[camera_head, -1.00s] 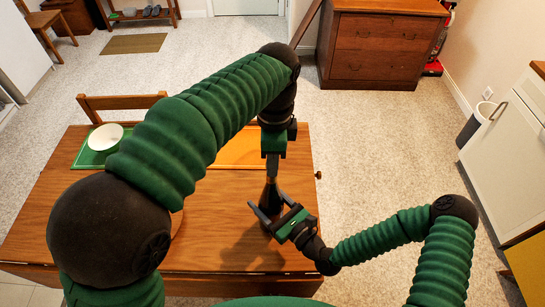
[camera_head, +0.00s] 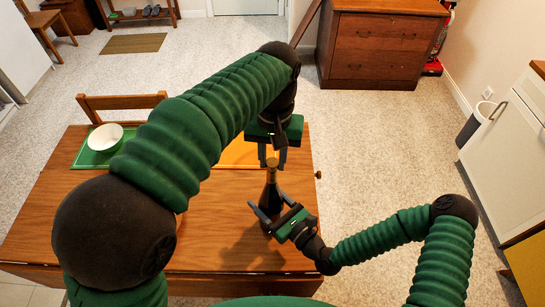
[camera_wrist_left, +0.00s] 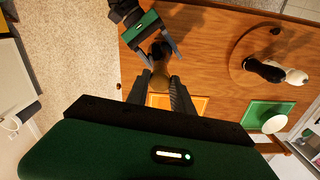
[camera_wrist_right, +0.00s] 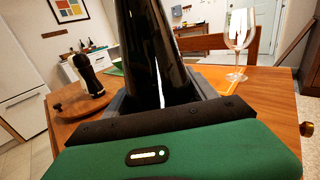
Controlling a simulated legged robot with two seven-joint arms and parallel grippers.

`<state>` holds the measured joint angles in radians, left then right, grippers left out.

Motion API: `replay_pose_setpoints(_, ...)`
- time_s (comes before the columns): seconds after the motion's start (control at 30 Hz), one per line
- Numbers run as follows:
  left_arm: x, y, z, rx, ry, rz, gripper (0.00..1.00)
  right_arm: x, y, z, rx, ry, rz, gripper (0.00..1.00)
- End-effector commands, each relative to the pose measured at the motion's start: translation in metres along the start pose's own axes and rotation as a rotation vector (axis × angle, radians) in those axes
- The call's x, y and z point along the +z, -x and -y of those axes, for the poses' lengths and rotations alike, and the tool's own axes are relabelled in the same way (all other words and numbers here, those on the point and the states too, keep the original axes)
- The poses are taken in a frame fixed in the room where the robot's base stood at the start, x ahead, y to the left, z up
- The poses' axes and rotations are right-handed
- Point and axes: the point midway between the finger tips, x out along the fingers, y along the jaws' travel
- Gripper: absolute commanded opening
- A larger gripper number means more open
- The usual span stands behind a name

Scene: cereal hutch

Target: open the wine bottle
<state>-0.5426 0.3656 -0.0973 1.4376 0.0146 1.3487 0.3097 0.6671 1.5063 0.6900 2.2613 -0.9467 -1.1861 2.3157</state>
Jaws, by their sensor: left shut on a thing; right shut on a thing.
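The dark wine bottle (camera_head: 270,191) stands upright on the wooden table. My right gripper (camera_head: 267,216) is shut around its body from the side; the bottle (camera_wrist_right: 155,50) also fills the middle of the right wrist view between the fingers. My left gripper (camera_head: 272,160) points down from above, shut on a tan cork (camera_head: 272,163) at the top of the bottle. In the left wrist view the cork (camera_wrist_left: 160,82) shows between the fingers, with the bottle below it. I cannot tell whether the cork is still in the neck.
A wine glass (camera_wrist_right: 240,45) stands beyond the bottle. A black mill (camera_wrist_right: 88,76) stands on a round board (camera_wrist_left: 237,62). A white bowl (camera_head: 105,137) sits on a green mat (camera_head: 90,160). An orange mat (camera_head: 243,153) lies behind the bottle. The table's right edge is close.

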Motion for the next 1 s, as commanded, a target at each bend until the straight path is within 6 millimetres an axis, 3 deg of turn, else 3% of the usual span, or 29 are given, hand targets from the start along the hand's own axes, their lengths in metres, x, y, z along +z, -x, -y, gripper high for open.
replay_pose_setpoints(0.27, 0.0, 0.0, -0.002, 0.003, 0.018, -0.001, 0.0, 0.0, 0.0, 0.0, 0.002, 0.004, -0.001, 0.0)
replay_pose_setpoints(0.3, 0.0, 0.0, -0.002, 0.004, 0.017, -0.001, 0.3, -0.001, 0.0, 0.0, 0.002, 0.005, -0.001, 0.0)
replay_pose_setpoints(0.47, 0.0, 0.0, -0.001, 0.003, 0.017, -0.001, 0.5, 0.0, 0.0, 0.0, 0.002, 0.004, -0.001, 0.0)
replay_pose_setpoints(0.77, 0.0, 0.003, -0.001, 0.002, 0.016, -0.002, 0.5, 0.0, 0.0, 0.0, 0.001, 0.002, -0.001, 0.0)
replay_pose_setpoints(1.0, -0.001, 0.039, 0.0, 0.002, 0.017, -0.003, 0.5, -0.001, 0.0, 0.0, 0.001, 0.002, -0.001, 0.0)
